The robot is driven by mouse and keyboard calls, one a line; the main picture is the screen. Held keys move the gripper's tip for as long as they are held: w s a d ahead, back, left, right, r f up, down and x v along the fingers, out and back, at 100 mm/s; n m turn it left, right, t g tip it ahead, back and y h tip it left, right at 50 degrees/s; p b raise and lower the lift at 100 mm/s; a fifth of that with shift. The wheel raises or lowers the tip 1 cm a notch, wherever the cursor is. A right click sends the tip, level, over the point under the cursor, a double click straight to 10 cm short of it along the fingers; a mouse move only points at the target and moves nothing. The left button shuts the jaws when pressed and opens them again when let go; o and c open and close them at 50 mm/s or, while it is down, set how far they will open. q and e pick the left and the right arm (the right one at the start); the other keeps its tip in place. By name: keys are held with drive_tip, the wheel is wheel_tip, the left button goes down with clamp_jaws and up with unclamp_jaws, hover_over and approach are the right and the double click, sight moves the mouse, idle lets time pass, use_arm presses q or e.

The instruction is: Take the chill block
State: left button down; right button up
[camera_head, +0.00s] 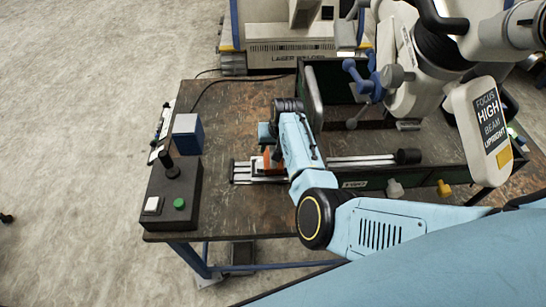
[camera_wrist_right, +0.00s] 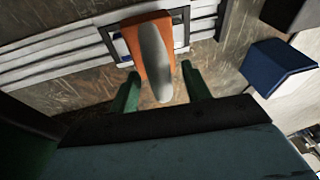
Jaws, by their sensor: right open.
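An orange block (camera_head: 267,159), which looks like the chill block, sits on the silver rail fixture (camera_head: 242,172) on the workbench. In the right wrist view the orange block (camera_wrist_right: 155,42) has a smooth grey rounded piece along its face. My right gripper (camera_wrist_right: 160,68) is open. Its two green fingers stand on either side of the block's near end, with gaps visible, and I cannot tell whether either touches it. In the head view my right arm hides part of the block and the fingertips. My left gripper is not in view.
A blue box with a pale top (camera_head: 187,134) and a black control box (camera_head: 171,198) with a joystick stand at the left of the bench. A microscope head (camera_head: 425,55) hangs over the right side. Bare bench (camera_head: 236,110) lies behind the rail.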

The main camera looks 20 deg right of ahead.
drive_tip(key=shift+w+f, duration=0.1)
drive_tip(key=shift+f, duration=0.2)
clamp_jaws()
idle(1.2)
drive_tip(key=shift+w+r, duration=0.15)
drive_tip(key=shift+r, duration=0.05)
